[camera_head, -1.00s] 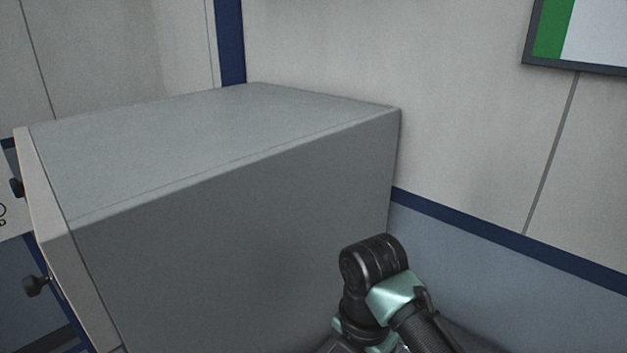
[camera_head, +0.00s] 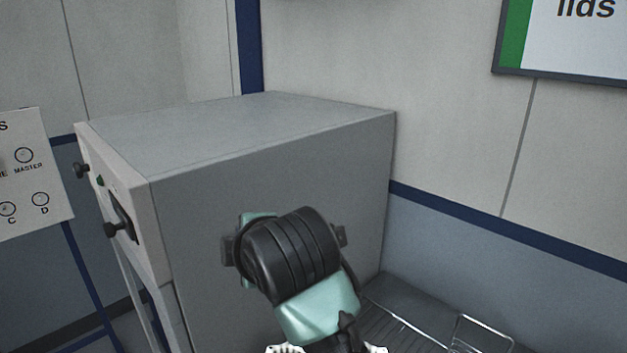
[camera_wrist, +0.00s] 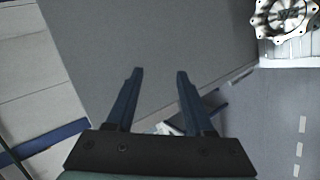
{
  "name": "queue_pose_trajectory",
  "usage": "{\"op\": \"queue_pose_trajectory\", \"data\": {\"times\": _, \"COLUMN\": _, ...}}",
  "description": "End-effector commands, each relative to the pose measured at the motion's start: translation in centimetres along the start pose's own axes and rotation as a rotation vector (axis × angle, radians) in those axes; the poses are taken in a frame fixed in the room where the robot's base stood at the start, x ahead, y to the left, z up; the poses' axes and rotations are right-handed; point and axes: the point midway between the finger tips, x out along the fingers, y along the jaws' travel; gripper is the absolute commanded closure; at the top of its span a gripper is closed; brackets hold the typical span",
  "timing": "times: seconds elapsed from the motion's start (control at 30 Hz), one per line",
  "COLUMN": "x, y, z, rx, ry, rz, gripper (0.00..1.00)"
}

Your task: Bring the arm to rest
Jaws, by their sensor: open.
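My gripper (camera_wrist: 159,72) shows in the wrist view with its two dark blue fingers apart and nothing between them. Behind the fingers is a plain grey surface. In the head view my arm's black and green links rise at the bottom middle, in front of the grey cabinet (camera_head: 270,190). The gripper's fingers do not show clearly in the head view.
Black knobs (camera_head: 114,229) stick out from the cabinet's front at left. A panel with printed circles (camera_head: 28,180) stands further left. A dark rack with wire dividers (camera_head: 420,320) lies at lower right. A round metal part with bolt holes (camera_wrist: 284,16) shows in the wrist view.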

Motion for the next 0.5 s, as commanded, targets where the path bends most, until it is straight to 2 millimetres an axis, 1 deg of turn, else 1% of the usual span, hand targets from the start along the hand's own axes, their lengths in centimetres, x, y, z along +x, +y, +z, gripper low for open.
{"op": "queue_pose_trajectory", "data": {"times": 0.03, "x": -1.5, "y": 2.8, "z": -2.1, "rx": 0.096, "ry": 0.046, "rz": 0.133, "gripper": 0.47}}
{"op": "queue_pose_trajectory", "data": {"times": 0.07, "x": -2.7, "y": 4.6, "z": -3.0, "rx": 0.162, "ry": 0.071, "rz": 0.215, "gripper": 0.47}}
{"op": "queue_pose_trajectory", "data": {"times": 0.1, "x": -4.6, "y": 6.8, "z": -4.0, "rx": 0.254, "ry": 0.112, "rz": 0.325, "gripper": 0.47}}
{"op": "queue_pose_trajectory", "data": {"times": 0.17, "x": -8.0, "y": 9.8, "z": -4.9, "rx": 0.397, "ry": 0.184, "rz": 0.486, "gripper": 0.47}}
{"op": "queue_pose_trajectory", "data": {"times": 0.2, "x": -10.5, "y": 11.5, "z": -5.2, "rx": 0.492, "ry": 0.237, "rz": 0.591, "gripper": 0.47}}
{"op": "queue_pose_trajectory", "data": {"times": 0.23, "x": -12.6, "y": 12.6, "z": -5.2, "rx": 0.562, "ry": 0.280, "rz": 0.669, "gripper": 0.47}}
{"op": "queue_pose_trajectory", "data": {"times": 0.27, "x": -14.7, "y": 13.4, "z": -5.1, "rx": 0.630, "ry": 0.326, "rz": 0.742, "gripper": 0.47}}
{"op": "queue_pose_trajectory", "data": {"times": 0.3, "x": -17.5, "y": 14.3, "z": -4.9, "rx": 0.714, "ry": 0.387, "rz": 0.838, "gripper": 0.47}}
{"op": "queue_pose_trajectory", "data": {"times": 0.33, "x": -19.5, "y": 14.8, "z": -4.6, "rx": 0.771, "ry": 0.434, "rz": 0.905, "gripper": 0.47}}
{"op": "queue_pose_trajectory", "data": {"times": 0.37, "x": -21.6, "y": 15.1, "z": -4.2, "rx": 0.822, "ry": 0.479, "rz": 0.967, "gripper": 0.47}}
{"op": "queue_pose_trajectory", "data": {"times": 0.4, "x": -24.0, "y": 15.2, "z": -3.8, "rx": 0.881, "ry": 0.538, "rz": 1.041, "gripper": 0.47}}
{"op": "queue_pose_trajectory", "data": {"times": 0.5, "x": -29.1, "y": 15.0, "z": -2.8, "rx": 0.981, "ry": 0.661, "rz": 1.188, "gripper": 0.47}}
